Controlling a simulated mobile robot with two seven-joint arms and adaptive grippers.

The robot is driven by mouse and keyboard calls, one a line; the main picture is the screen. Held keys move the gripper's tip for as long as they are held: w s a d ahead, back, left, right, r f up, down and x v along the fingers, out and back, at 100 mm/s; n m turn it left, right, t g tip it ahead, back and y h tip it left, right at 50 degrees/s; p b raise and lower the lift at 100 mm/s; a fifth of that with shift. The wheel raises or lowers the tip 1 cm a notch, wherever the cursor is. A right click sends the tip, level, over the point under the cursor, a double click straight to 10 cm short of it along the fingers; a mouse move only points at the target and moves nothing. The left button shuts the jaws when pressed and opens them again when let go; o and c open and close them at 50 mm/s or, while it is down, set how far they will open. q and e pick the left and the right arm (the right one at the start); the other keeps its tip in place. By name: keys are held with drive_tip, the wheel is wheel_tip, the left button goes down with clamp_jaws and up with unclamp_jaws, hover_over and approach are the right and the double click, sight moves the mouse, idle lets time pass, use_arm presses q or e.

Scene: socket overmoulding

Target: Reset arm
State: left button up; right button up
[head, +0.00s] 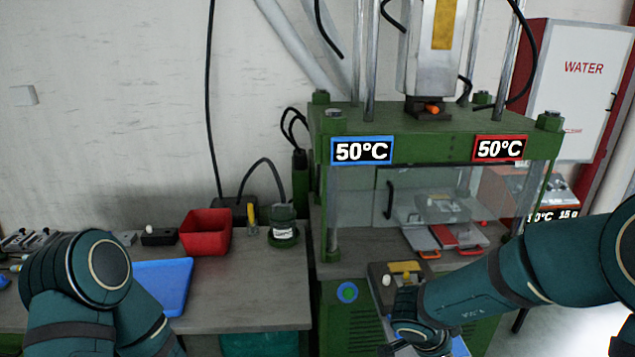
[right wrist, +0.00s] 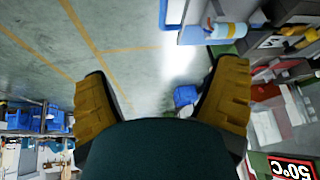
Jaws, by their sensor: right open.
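My right arm reaches in from the right of the head view and bends down in front of the green press (head: 435,120). In the right wrist view my right gripper (right wrist: 165,75) has its two yellow-brown fingers spread wide with nothing between them. Beyond the fingers are the floor and some shop equipment. My left arm is folded at the lower left of the head view, in front of the workbench (head: 255,295). Its gripper is out of the picture.
A red bin (head: 206,232), a blue tray (head: 163,285) and a green round device (head: 284,228) stand on the bench. The press shows two 50°C displays (head: 362,151). A small panel (head: 382,272) is near my right forearm. A WATER cabinet (head: 578,90) stands behind.

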drive_tip(key=a+f+n+t+y, duration=0.4)
drive_tip(key=f+n, duration=0.3)
drive_tip(key=f, duration=0.5)
drive_tip(key=s+a+f+n+g+y, duration=0.4)
drive_tip(key=s+a+f+n+y, duration=0.1)
drive_tip(key=s+a, duration=0.5)
wheel_tip(320, 180, down, 2)
drive_tip(key=shift+s+f+n+g, duration=0.1)
drive_tip(key=shift+s+n+g, duration=0.2)
drive_tip(key=shift+s+n, duration=0.35)
drive_tip(key=shift+d, duration=0.2)
